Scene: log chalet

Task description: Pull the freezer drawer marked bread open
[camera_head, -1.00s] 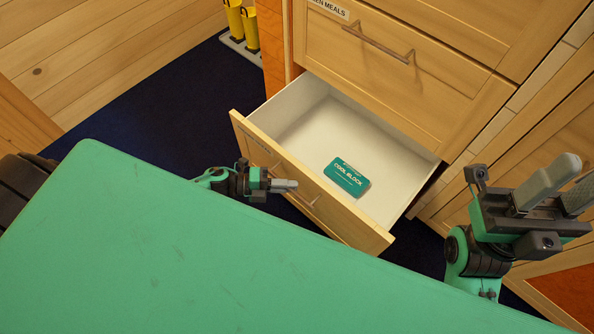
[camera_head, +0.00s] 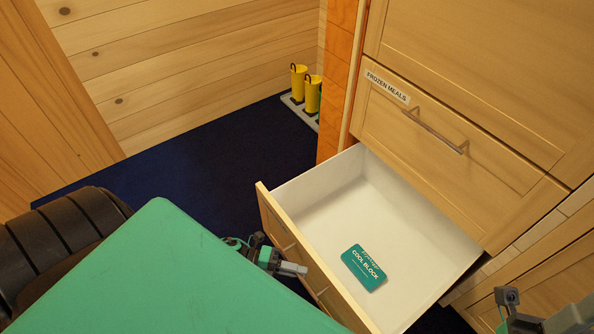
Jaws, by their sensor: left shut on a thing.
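A wooden drawer (camera_head: 325,176) with a white inside stands well open below a closed drawer labelled FROZEN MEALS (camera_head: 386,87). A teal COOL BLOCK pack (camera_head: 364,268) lies on its floor.
My green body covers the lower left, close to the drawer front. Yellow boots (camera_head: 306,88) stand on a tray by the back wall. The dark blue floor (camera_head: 200,155) is clear left of the cabinet. Another wooden cabinet front (camera_head: 545,285) is at lower right.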

